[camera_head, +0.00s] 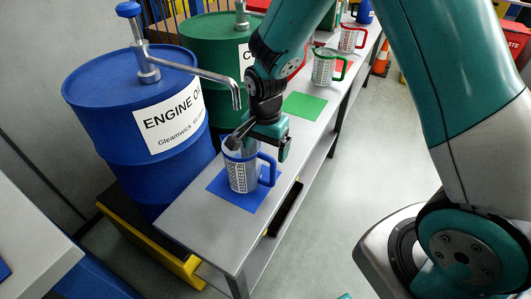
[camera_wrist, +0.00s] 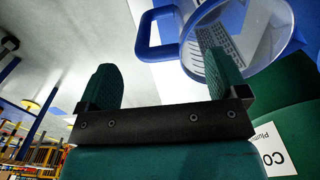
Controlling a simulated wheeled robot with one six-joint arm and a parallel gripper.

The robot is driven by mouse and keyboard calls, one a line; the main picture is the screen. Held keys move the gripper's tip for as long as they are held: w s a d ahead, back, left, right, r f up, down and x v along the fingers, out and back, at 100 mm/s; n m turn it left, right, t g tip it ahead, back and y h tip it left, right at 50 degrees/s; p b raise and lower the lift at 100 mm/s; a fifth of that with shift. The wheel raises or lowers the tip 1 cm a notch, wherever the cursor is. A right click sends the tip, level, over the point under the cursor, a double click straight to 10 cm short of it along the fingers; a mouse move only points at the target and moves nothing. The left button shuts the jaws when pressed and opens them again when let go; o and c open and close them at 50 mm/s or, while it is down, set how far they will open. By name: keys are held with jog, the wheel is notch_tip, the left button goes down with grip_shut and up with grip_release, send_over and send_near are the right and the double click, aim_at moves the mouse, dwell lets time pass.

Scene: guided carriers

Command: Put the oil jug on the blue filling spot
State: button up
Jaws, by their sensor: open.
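The oil jug (camera_head: 238,177) is a clear measuring jug with a blue rim and blue handle. It stands upright on the blue filling spot (camera_head: 216,186), below the spout of the blue engine oil drum. My gripper (camera_head: 262,143) is at the jug's top, on the handle side. In the wrist view the jug (camera_wrist: 255,35) and its handle are at the top right. My gripper (camera_wrist: 160,62) is open there, with one finger overlapping the jug's mouth and the other left of the handle. I cannot tell whether a finger touches the jug.
The blue drum (camera_head: 120,100) with its spout and a green drum (camera_head: 205,35) stand left of the grey bench (camera_head: 205,232). A green spot (camera_head: 304,105) is bare. A green-handled jug (camera_head: 325,68) and a red-handled jug (camera_head: 350,38) stand farther back.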

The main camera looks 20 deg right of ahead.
notch_tip(320, 180, up, 9)
jog(key=s+a+r+n+y, duration=0.2)
jog(key=s+r+n, duration=0.3)
jog(key=s+n, duration=0.4)
jog(key=s+a+r+n+y, duration=0.2)
jog(key=s+a+r+n, duration=0.2)
jog(key=s+n, duration=0.5)
jog(key=s+r, duration=0.2)
jog(key=s, duration=0.1)
jog(key=shift+s+a+r, duration=0.15)
jog(key=shift+a+r, duration=0.05)
